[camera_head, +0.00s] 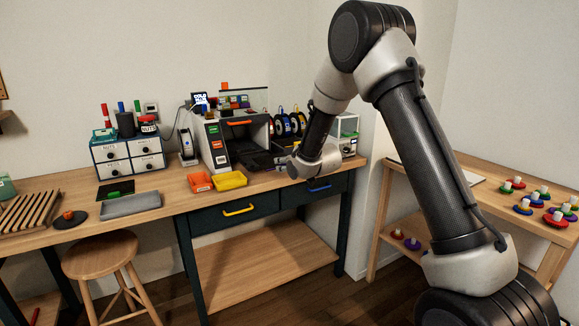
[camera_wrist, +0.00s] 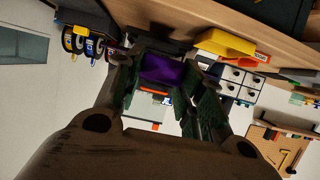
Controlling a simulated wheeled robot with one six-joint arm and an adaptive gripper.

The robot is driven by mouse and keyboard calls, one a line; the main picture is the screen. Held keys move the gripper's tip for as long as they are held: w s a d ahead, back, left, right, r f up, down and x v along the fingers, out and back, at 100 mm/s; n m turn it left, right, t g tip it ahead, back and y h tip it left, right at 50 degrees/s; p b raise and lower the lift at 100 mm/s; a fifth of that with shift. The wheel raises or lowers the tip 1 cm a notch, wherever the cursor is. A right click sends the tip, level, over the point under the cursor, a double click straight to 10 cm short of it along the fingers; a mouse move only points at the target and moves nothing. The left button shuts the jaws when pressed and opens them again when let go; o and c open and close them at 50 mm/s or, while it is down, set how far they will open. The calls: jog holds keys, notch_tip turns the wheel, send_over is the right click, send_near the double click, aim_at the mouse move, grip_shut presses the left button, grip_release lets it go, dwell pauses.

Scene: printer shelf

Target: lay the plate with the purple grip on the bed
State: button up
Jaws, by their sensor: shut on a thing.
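My gripper (camera_wrist: 162,75) is shut on the purple grip (camera_wrist: 162,69), which sits between its two fingers in the wrist view. In the head view my gripper (camera_head: 284,161) is low above the worktop, at the right front of the printer (camera_head: 217,145). The dark plate (camera_head: 259,160) reaches left from my gripper towards the printer's open front. The purple grip is too small to make out in the head view. The bed is in the printer's dark interior and I cannot see it clearly. I cannot tell whether the plate touches it.
A yellow bin (camera_head: 230,181) and an orange bin (camera_head: 200,183) stand at the worktop's front edge, left of my gripper. Spools (camera_head: 290,124) stand behind it. A grey tray (camera_head: 131,204), a drawer cabinet (camera_head: 128,157) and a wooden rack (camera_head: 32,212) are further left.

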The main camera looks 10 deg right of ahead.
aim_at(269, 157)
jog(key=shift+w+r+x, duration=0.15)
jog(key=shift+r+x, duration=0.3)
jog(key=shift+x, duration=2.4)
jog(key=shift+w+r+x, duration=0.2)
jog(key=shift+r+x, duration=0.25)
jog(key=shift+x, duration=2.35)
jog(key=shift+w+r+x, duration=0.15)
jog(key=shift+r+x, duration=0.3)
jog(key=shift+x, duration=2.4)
jog(key=shift+s+a+f, duration=0.1)
jog(key=shift+s+f, duration=0.15)
jog(key=shift+f, duration=0.75)
jog(key=o, duration=1.1)
jog(key=shift+o, duration=0.2)
jog(key=shift+w, duration=0.15)
jog(key=shift+s+r, duration=0.2)
jog(key=shift+r, duration=0.2)
jog(key=v, duration=1.1)
jog(key=shift+s+r, duration=0.1)
jog(key=shift+s, duration=0.15)
